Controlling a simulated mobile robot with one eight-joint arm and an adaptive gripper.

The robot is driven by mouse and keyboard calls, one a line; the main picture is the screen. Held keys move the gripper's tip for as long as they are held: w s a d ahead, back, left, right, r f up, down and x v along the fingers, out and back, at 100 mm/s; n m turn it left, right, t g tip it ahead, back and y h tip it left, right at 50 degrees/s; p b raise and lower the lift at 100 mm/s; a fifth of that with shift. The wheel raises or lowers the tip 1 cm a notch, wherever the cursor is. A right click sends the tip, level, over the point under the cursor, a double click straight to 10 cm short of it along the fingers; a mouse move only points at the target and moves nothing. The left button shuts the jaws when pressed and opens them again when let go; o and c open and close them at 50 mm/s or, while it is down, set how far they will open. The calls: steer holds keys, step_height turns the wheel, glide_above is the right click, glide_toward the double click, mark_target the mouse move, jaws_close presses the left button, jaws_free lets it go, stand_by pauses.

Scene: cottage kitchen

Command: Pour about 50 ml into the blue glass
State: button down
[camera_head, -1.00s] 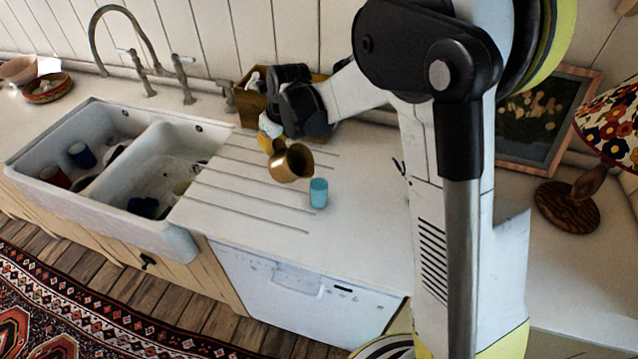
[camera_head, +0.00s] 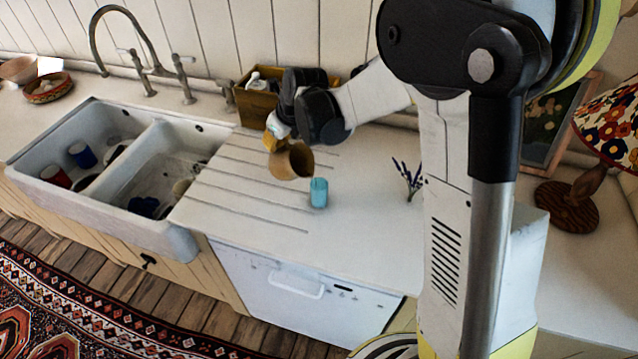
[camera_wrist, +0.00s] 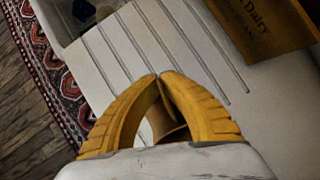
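The blue glass (camera_head: 319,193) stands upright on the white worktop, right of the drainer grooves. A brown-gold jug (camera_head: 292,161) is held in the air just above and left of the glass. It is tilted, with its mouth side towards the glass. My gripper (camera_head: 274,139), with yellow fingers, is at the jug's left end. In the wrist view my gripper's fingertips (camera_wrist: 160,77) meet around part of the brown jug (camera_wrist: 163,118). The glass does not show in the wrist view. I see no stream of liquid, and the contents of both vessels are hidden.
A wooden crate (camera_head: 257,106) with bottles stands behind my gripper. The double sink (camera_head: 120,165) at left holds several cups. A lavender sprig (camera_head: 408,176) is right of the glass. A lamp (camera_head: 568,205) stands at far right. Worktop around the glass is clear.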

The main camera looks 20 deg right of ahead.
steer(key=shift+s+d+r+t+y, duration=0.2)
steer(key=shift+r+t+y, duration=0.1)
steer(key=shift+r, duration=0.1)
steer(key=shift+s+d+r+t+y, duration=0.15)
steer(key=shift+d+r+t+y, duration=0.05)
steer(key=shift+r+t, duration=0.15)
stand_by(1.8)
steer(key=f+g+h, duration=0.1)
steer(key=w+a+f+g, duration=0.1)
steer(key=f+g+h+b, duration=0.1)
steer(key=shift+w+a+f+h, duration=0.25)
steer(key=shift+a+f+h, duration=0.05)
steer(key=shift+a+f, duration=0.1)
steer(key=f+h, duration=0.1)
steer(key=w+a+f+g+b, duration=0.1)
steer(key=w+f+g+h+b, duration=0.1)
steer(key=shift+a+f+h, duration=0.3)
steer(key=shift+a, duration=0.1)
steer(key=shift+f, duration=0.1)
stand_by(1.3)
